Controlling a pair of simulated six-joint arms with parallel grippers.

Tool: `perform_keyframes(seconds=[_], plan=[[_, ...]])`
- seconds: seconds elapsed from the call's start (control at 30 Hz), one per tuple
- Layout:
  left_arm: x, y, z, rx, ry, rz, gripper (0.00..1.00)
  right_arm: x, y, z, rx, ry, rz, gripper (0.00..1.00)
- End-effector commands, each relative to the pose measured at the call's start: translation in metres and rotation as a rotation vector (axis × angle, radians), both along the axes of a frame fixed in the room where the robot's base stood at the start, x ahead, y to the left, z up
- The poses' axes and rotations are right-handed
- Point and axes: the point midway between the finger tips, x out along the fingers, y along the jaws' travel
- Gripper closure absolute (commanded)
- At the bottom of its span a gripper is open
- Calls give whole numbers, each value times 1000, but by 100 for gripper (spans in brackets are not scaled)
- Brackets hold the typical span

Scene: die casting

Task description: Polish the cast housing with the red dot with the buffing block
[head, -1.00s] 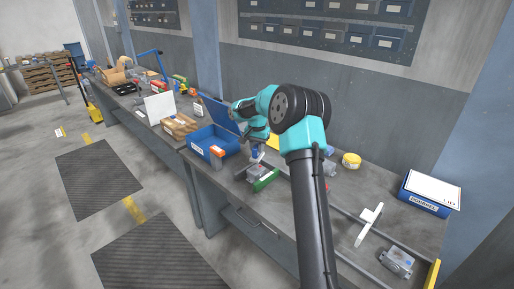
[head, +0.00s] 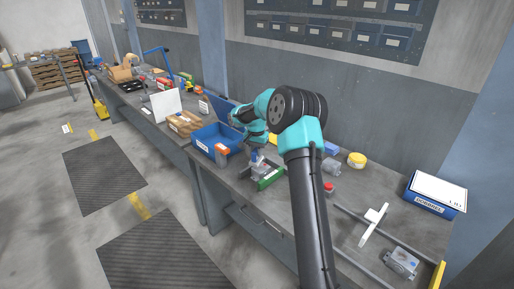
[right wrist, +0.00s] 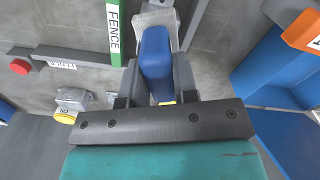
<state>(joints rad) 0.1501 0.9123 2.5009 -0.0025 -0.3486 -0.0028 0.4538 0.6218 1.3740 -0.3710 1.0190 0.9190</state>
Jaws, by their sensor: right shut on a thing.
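My right gripper (right wrist: 157,85) is shut on a blue block (right wrist: 156,55), which I take to be the buffing block. In the head view my right gripper (head: 254,152) is over the bench, beside the green fence (head: 270,179). A grey metal piece (right wrist: 156,17) shows just past the blue block, probably a cast housing; I cannot tell whether they touch. Another grey cast housing (head: 400,262) lies at the bench's front right. A grey piece (head: 331,167) stands near the yellow tin. No red dot can be made out on any housing. My left gripper is not in view.
The blue bin (head: 203,137) with an orange-labelled item (head: 221,150) stands left of the gripper. A red button (head: 328,187), yellow tin (head: 356,159), white T-shaped piece (head: 373,226) and blue binder (head: 428,203) lie to the right. Rails border the work area.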

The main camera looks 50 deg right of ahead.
Motion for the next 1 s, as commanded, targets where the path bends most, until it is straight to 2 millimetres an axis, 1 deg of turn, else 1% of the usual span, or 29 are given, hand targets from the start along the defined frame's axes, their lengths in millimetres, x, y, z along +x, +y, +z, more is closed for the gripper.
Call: perform_keyframes(seconds=[0.03,0.4,0.47,0.53,0.63,0.7,0.73,0.9,0.93,1.0], plan=[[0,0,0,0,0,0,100,0,1,-5,1,1,1,100],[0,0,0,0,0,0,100,3,3,-39,1,2,6,100],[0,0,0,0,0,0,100,3,4,-51,2,3,6,100],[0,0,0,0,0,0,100,3,-5,-45,-1,-3,2,100],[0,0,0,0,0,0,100,1,-14,-53,1,1,1,100],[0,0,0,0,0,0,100,1,-22,-50,-1,0,0,100],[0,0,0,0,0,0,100,0,-25,-53,0,1,-2,100],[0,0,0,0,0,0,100,-3,-42,-52,0,0,-6,100],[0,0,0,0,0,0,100,-2,-42,-52,1,0,-4,100],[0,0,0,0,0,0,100,-1,-31,-52,2,1,2,100]])
